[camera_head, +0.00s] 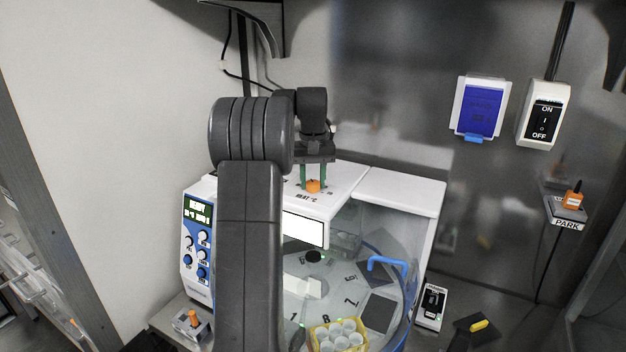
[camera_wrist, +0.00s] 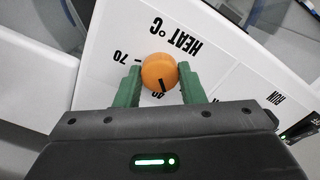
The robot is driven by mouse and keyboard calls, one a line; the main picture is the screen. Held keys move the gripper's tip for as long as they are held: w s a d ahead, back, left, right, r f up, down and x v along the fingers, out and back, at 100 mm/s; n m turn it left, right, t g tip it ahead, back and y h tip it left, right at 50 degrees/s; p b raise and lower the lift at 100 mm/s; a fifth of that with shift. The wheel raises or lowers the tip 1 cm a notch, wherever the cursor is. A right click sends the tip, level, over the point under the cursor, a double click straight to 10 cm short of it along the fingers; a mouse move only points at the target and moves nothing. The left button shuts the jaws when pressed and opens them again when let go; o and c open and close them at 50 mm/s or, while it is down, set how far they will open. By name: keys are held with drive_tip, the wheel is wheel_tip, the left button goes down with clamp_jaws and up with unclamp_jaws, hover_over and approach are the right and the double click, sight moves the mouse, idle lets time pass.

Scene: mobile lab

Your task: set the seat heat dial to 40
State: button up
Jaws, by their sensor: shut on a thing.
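The seat heat dial is an orange round knob (camera_wrist: 160,72) on a white panel marked HEAT °C, which reads upside down in the wrist view. In the head view the dial (camera_head: 313,186) sits on top of the white machine. My gripper (camera_wrist: 160,70) is shut on the dial, with one green finger on each side; it also shows in the head view (camera_head: 315,175). The dial's black pointer line points toward my gripper's body, at a partly covered number that looks like 40. A 70 (camera_wrist: 121,57) is printed left of the dial.
The machine's white top (camera_head: 400,188) surrounds the dial. A control panel (camera_head: 197,240) with a lit display and blue knobs is at left. Below are a glass-walled chamber, a blue handle (camera_head: 388,264) and a yellow rack (camera_head: 338,336). An ON/OFF switch (camera_head: 543,118) is on the wall.

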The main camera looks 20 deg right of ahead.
sight(313, 182)
drive_tip(key=m, duration=0.3)
drive_tip(key=shift+m, duration=0.5)
drive_tip(key=o, duration=1)
wheel_tip(313, 182, up, 14)
drive_tip(key=shift+f, duration=0.1)
drive_tip(key=shift+f, duration=0.1)
idle(0.5)
wheel_tip(313, 182, down, 14)
drive_tip(key=shift+r, duration=0.2)
idle(0.4)
